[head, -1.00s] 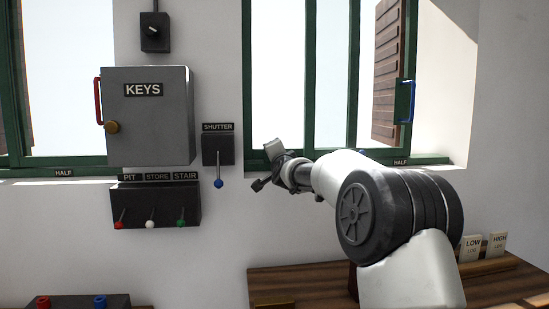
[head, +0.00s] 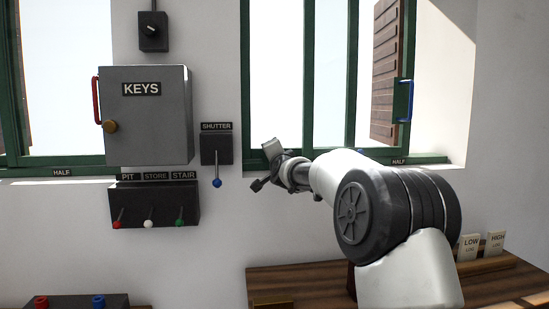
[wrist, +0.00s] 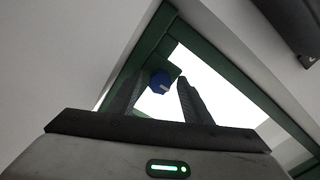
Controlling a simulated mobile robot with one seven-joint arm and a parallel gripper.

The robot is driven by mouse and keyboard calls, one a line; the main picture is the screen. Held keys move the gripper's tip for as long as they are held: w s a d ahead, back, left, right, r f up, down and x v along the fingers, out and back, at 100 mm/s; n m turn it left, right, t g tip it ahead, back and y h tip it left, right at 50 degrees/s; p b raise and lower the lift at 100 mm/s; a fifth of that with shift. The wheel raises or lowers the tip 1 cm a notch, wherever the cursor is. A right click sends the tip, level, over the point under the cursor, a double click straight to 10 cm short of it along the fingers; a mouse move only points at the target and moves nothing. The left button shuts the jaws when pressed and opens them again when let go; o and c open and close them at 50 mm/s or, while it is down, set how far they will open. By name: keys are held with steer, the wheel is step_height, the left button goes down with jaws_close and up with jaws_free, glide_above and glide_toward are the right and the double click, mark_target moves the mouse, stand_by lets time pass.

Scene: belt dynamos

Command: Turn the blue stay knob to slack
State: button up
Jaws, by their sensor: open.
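The blue stay knob (wrist: 160,82) shows in the wrist view, with a white mark on its face. It sits on a green window-frame piece. My gripper (wrist: 160,86) is open, and its two dark fingers stand to the left and right of the knob in the picture. The knob appears beyond or between the fingertips; I cannot tell the depth, and I see no contact. In the head view my gripper (head: 266,167) is at the lower left of the right window (head: 310,150), and I cannot make out the knob there.
A SHUTTER lever (head: 216,183) with a blue ball is just left of my gripper. A grey KEYS cabinet (head: 150,125) and a box of small levers (head: 155,207) are farther left. A wooden desk (head: 300,280) lies below my arm. A blue handle (head: 405,100) is on the window's right side.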

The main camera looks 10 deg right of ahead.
steer(key=s+b, duration=0.2)
steer(key=s, duration=1.5)
steer(key=shift+s, duration=0.2)
